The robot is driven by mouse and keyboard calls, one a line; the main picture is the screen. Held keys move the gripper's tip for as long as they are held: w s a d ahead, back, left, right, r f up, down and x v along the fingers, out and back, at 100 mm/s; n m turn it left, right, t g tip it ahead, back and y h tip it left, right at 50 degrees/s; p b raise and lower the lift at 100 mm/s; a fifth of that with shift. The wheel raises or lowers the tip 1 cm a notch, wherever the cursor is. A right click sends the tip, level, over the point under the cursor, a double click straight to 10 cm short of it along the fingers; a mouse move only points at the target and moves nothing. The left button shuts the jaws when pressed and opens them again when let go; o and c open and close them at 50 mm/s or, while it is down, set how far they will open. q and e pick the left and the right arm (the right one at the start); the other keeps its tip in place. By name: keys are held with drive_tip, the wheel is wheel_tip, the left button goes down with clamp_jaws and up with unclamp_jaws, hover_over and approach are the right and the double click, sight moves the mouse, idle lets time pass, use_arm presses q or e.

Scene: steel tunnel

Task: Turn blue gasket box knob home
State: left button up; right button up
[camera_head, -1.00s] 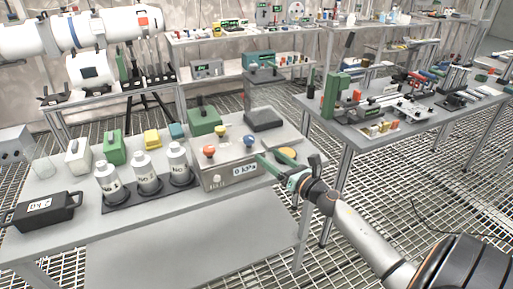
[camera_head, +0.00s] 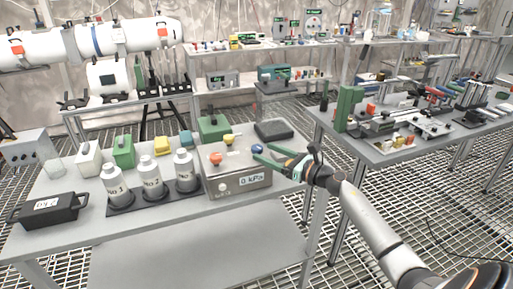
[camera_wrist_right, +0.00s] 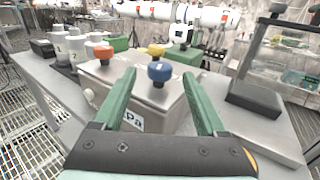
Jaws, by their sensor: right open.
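The gasket box is a steel box (camera_head: 238,181) with a "0 kPa" display on its front. On its lid stand an orange knob (camera_head: 215,158), a yellow knob (camera_head: 228,139) and the blue knob (camera_head: 257,148) near the right side. In the right wrist view the blue knob (camera_wrist_right: 160,72) is upright on a short stem. My right gripper (camera_head: 264,152) reaches in from the right with its green fingers apart. In the wrist view these fingers (camera_wrist_right: 159,78) lie to either side of the blue knob; I cannot tell whether they touch it. My left gripper is not in view.
White bottles (camera_head: 150,178) in a dark rack stand left of the box, a black case (camera_head: 47,208) farther left. A green block (camera_head: 213,127) and a dark pad (camera_head: 273,130) lie behind it. Another bench (camera_head: 385,150) with instruments stands to the right.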

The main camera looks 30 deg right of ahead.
sight(262, 150)
drive_tip(key=shift+x, duration=2.3)
clamp_jaws()
